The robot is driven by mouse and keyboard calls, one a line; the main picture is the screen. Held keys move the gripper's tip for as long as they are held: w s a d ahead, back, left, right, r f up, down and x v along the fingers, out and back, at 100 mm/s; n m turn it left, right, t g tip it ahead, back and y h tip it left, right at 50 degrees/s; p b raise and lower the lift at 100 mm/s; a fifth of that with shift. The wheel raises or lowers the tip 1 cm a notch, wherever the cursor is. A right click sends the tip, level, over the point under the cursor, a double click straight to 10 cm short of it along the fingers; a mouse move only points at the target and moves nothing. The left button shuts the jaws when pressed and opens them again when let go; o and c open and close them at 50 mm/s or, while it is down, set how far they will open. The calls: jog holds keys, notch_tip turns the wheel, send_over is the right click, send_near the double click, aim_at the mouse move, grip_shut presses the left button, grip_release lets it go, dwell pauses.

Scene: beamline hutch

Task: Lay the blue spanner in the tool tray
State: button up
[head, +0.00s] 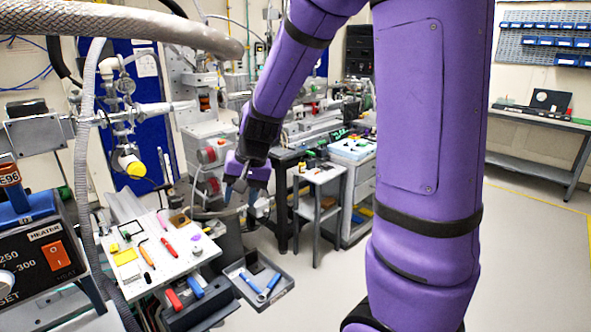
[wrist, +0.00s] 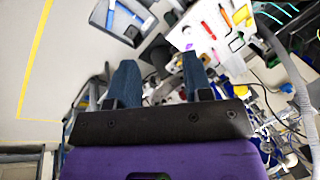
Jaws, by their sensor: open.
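The grey tool tray (head: 284,291) is low down in the middle of the head view; it also shows at the top of the wrist view (wrist: 98,18). Two blue lengths, which look like the blue spanner (head: 251,284) and perhaps a second blue tool (head: 272,282), lie inside it in a V shape. I cannot tell whether they are one tool or two. Blue and silver parts show in the tray in the wrist view. My gripper (head: 236,187) is above and left of the tray in the head view. Its jaws (wrist: 158,58) are open with nothing between them.
A white board (head: 150,250) with several small coloured tools lies left of the tray. A box with red and blue handles (head: 190,305) stands beside the tray. A heater unit (head: 40,255) is at far left. A small grey table (head: 318,180) stands behind. Floor is clear at right.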

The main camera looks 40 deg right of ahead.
jog(key=s+a+r+n+t+h, duration=0.1)
jog(key=s+r+n, duration=0.2)
jog(key=s+r, duration=0.4)
jog(key=s+a+r+n+t+h, duration=0.1)
jog(key=s+r+n, duration=0.2)
jog(key=s+r, duration=0.4)
jog(key=s, duration=0.7)
jog(key=shift+a+t, duration=0.25)
jog(key=shift+t, duration=0.05)
jog(key=shift+o, duration=0.2)
dwell(0.7)
